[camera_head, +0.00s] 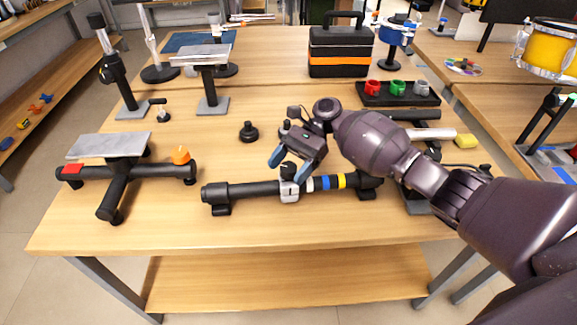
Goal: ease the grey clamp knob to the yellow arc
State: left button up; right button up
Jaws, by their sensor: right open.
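A black bar (245,191) lies across the front middle of the table on two feet. A grey clamp (289,190) sits around it, with a small dark knob (288,169) on top. To the clamp's right the bar carries white, blue and yellow bands; the yellow band (341,181) is the rightmost, apart from the clamp. My right gripper (289,165) is open, its blue-padded fingertips on either side of the knob in the picture. I cannot tell whether they touch it. My left gripper is not in view.
A black stand (125,178) with a grey plate and an orange knob (181,155) stands at left. A loose black knob (248,132) stands behind the bar. A toolbox (340,52) and a tray of cups (372,101) are at the back. The table's front strip is clear.

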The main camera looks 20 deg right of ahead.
jog(key=v, duration=1)
jog(key=shift+w+d+r+b, duration=0.2)
jog(key=shift+d+r+b, duration=0.1)
jog(key=shift+b, duration=0.1)
